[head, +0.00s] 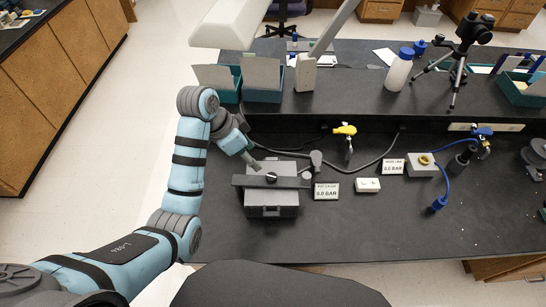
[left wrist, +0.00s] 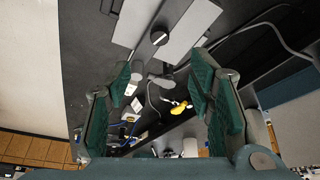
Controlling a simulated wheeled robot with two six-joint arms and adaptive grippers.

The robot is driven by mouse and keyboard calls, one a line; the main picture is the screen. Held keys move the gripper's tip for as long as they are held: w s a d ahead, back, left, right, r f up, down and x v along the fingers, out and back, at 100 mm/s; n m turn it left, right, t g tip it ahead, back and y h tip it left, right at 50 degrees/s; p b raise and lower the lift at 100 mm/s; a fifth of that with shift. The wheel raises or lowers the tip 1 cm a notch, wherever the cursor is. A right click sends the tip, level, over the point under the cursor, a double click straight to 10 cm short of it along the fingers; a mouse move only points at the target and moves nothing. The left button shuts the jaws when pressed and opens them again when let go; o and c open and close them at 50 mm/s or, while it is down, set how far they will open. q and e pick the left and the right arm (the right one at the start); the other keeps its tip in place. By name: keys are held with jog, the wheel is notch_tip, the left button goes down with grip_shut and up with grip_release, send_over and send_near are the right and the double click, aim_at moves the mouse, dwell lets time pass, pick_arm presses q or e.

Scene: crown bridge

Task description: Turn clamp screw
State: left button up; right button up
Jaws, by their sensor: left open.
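A grey box (head: 270,205) stands on the dark bench with a dark clamp bar (head: 298,182) across its top. The clamp screw (head: 271,177), a round black knob with a pale line across it, sits at the middle of the bar. In the left wrist view the clamp screw (left wrist: 159,37) shows near the top, beyond the fingertips. My left gripper (head: 252,162) is just behind and left of the knob, pointing down towards the box, apart from the knob. Its green-padded fingers (left wrist: 163,75) are spread and empty. My right gripper is not in view.
A yellow-handled valve (head: 345,130) and a grey hose lie behind. A blue hose (head: 446,185) is further right. The bench front right of the box is clear.

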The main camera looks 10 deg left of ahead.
pick_arm(q)
jog(key=w+f, duration=0.1)
jog(key=b, duration=0.2)
send_over(270, 177)
jog(key=s+a, duration=0.2)
jog(key=f, duration=0.7)
jog(key=shift+d+f, duration=0.2)
jog(key=shift+f, duration=0.2)
jog(key=x, duration=0.2)
jog(key=w+x, duration=0.1)
jog(key=x, duration=0.2)
jog(key=shift+r+b, duration=0.15)
jog(key=shift+b, duration=0.15)
jog(key=shift+s+r, duration=0.15)
jog(key=shift+s, duration=0.15)
jog(key=shift+c, duration=1)
jog(key=shift+a, duration=0.1)
grip_shut()
jog(key=shift+r+m+p, duration=0.2)
jog(key=shift+m+p, duration=0.3)
jog(key=shift+f, duration=0.2)
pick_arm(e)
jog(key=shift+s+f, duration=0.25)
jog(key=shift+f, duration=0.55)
